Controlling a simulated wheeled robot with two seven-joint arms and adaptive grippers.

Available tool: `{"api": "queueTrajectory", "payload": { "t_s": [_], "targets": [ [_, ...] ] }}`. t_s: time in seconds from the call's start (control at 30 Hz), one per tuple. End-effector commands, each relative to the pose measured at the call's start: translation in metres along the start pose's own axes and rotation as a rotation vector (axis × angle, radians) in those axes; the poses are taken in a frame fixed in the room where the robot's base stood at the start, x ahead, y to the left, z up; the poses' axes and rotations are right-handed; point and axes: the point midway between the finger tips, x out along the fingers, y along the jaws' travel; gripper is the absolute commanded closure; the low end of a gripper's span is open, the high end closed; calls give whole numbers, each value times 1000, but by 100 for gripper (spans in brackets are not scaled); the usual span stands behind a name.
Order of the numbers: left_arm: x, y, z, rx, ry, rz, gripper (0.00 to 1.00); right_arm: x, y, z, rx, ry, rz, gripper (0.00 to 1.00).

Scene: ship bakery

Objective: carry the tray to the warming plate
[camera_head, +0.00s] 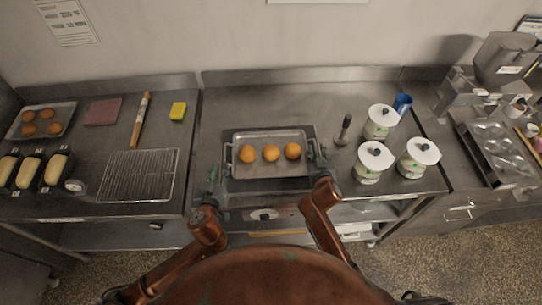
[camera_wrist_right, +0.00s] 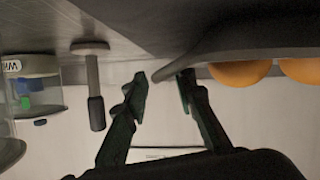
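A grey metal tray (camera_head: 270,172) with three round orange-brown buns (camera_head: 270,152) is over a dark flat warming plate (camera_head: 226,184) at mid counter. I cannot tell whether it touches the plate. My left gripper (camera_head: 216,176) is at the tray's left end; its fingertips are too small to read. My right gripper (camera_head: 317,158) is at the tray's right handle. In the right wrist view its fingertips (camera_wrist_right: 163,82) are apart, with the end of the dark tray rim (camera_wrist_right: 235,48) beside and between them. Whether they grip it is unclear. Two buns (camera_wrist_right: 240,72) show there.
White-lidded jars (camera_head: 374,157), a dark-handled tool (camera_head: 343,130) and a blue cup (camera_head: 402,104) stand to the right. A wire rack (camera_head: 138,176), rolling pin (camera_head: 141,120), yellow sponge (camera_head: 178,111) and another bun tray (camera_head: 66,112) are left. Counter behind the warming plate is clear.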

Motion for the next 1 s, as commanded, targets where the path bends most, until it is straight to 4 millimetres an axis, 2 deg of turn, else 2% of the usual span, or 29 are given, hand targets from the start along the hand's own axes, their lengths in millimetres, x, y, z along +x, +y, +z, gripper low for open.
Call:
{"api": "queueTrajectory", "payload": {
  "t_s": [0.3, 0.5, 0.67, 1.0],
  "targets": [
    [0, 0, 0, 0, 0, 1, 75, -67, 0, 0, 1, 0, 0, 75],
    [0, 0, 0, 0, 0, 1, 75, -93, 0, 0, 1, -1, 0, 75],
    [0, 0, 0, 0, 0, 1, 75, -101, 0, 0, 0, -1, 0, 75],
    [0, 0, 0, 0, 0, 0, 75, -101, 0, 0, 0, -1, 1, 75]
  ]
}}
